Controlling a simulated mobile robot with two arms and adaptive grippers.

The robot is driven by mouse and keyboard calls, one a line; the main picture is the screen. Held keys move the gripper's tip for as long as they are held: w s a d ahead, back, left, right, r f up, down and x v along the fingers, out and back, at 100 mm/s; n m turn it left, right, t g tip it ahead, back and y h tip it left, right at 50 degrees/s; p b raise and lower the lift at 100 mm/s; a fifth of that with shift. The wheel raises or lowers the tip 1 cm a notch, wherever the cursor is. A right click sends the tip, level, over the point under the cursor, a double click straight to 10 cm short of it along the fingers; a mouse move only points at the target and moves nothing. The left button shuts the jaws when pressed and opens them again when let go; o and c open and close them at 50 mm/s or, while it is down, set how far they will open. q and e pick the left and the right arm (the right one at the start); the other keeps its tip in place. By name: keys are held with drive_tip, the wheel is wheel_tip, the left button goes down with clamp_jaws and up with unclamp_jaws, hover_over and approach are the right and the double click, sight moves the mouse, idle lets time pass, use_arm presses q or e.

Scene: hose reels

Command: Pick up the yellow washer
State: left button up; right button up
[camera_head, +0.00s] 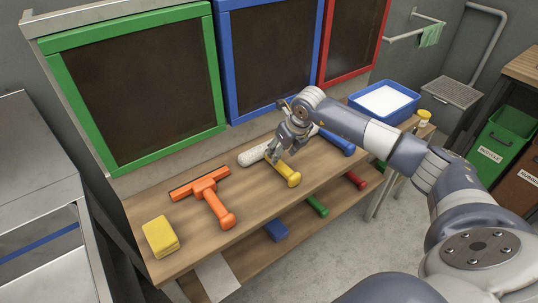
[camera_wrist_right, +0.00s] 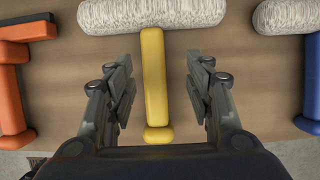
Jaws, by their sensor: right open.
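The yellow washer has a white fluffy roller-like head and a yellow handle. It lies on the wooden bench, handle toward the front edge. In the head view its yellow handle (camera_head: 285,174) shows below my right gripper (camera_head: 276,156), which covers part of it. In the right wrist view the yellow handle (camera_wrist_right: 154,80) runs upright between the two open fingers of my right gripper (camera_wrist_right: 156,85), with a gap on each side. The white head (camera_wrist_right: 152,15) lies beyond the fingertips. My left gripper is not in view.
An orange squeegee (camera_head: 213,196) and a yellow sponge (camera_head: 160,237) lie to the left on the bench (camera_head: 190,262). A blue-handled washer (camera_head: 337,142) lies to the right. A blue tub (camera_head: 384,99) stands at the far right end. Framed dark panels rise behind.

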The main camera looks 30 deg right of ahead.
drive_tip(key=f, duration=0.2)
drive_tip(key=w+a+f+p, duration=0.1)
drive_tip(key=shift+f, duration=0.25)
drive_tip(key=shift+w+f, duration=0.2)
drive_tip(key=shift+f, duration=0.35)
drive_tip(key=shift+f, duration=0.2)
drive_tip(key=c, duration=1.1)
